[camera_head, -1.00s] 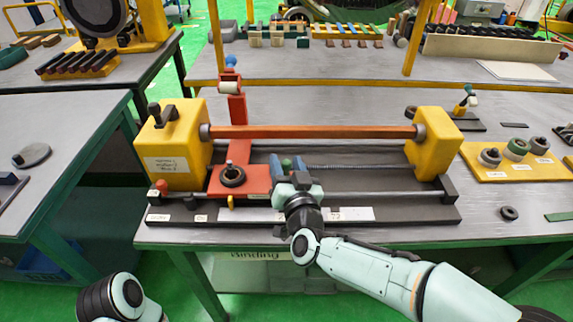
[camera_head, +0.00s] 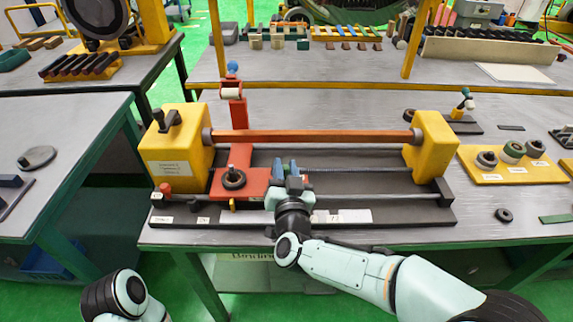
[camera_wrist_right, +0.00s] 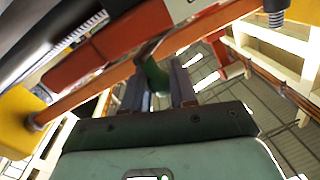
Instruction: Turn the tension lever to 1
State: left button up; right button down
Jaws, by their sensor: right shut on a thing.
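The winding machine's red carriage (camera_head: 257,185) sits on the rails between two yellow end blocks, with a black round knob (camera_head: 233,179) on it. My right gripper (camera_head: 285,169) is just right of the knob, at the carriage's right side. Its fingers are closed around a small green piece, which looks like the lever's handle; in the right wrist view this green handle (camera_wrist_right: 156,76) stands between the two fingers (camera_wrist_right: 160,88). The rest of the lever is hidden by the gripper. White label plates (camera_head: 341,216) lie on the front rail; their text is too small to read surely. My left gripper is out of view.
The left yellow block (camera_head: 182,160) and right yellow block (camera_head: 431,140) carry a long red bar (camera_head: 310,136) behind the gripper. A red post (camera_head: 238,125) rises at the back left. A yellow tray (camera_head: 510,176) with rings lies right. The table front is clear.

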jog(key=m+h+p, duration=0.1)
jog(key=a+m+h+p, duration=0.1)
jog(key=h, duration=0.1)
jog(key=shift+s+a+r, duration=0.1)
jog(key=shift+s+r, duration=0.05)
jog(key=shift+s, duration=0.05)
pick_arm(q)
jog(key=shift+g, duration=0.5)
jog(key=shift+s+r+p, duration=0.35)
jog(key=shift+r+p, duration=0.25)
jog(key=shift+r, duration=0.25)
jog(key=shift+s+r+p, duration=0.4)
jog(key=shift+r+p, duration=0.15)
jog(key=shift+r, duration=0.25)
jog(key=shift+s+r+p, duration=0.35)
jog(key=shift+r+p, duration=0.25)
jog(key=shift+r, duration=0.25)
pick_arm(e)
jog(key=shift+s+a+m+g+h, duration=0.1)
jog(key=shift+a+m+g+h, duration=0.2)
jog(key=shift+m+h, duration=0.65)
jog(key=shift+a+m+g+h, duration=0.1)
jog(key=shift+m+g+h, duration=0.4)
jog(key=shift+h, duration=0.9)
jog(key=shift+s+a+m+g+h, duration=0.1)
jog(key=shift+a+m+g+h, duration=0.1)
jog(key=shift+m+h, duration=0.8)
jog(key=shift+h, duration=0.25)
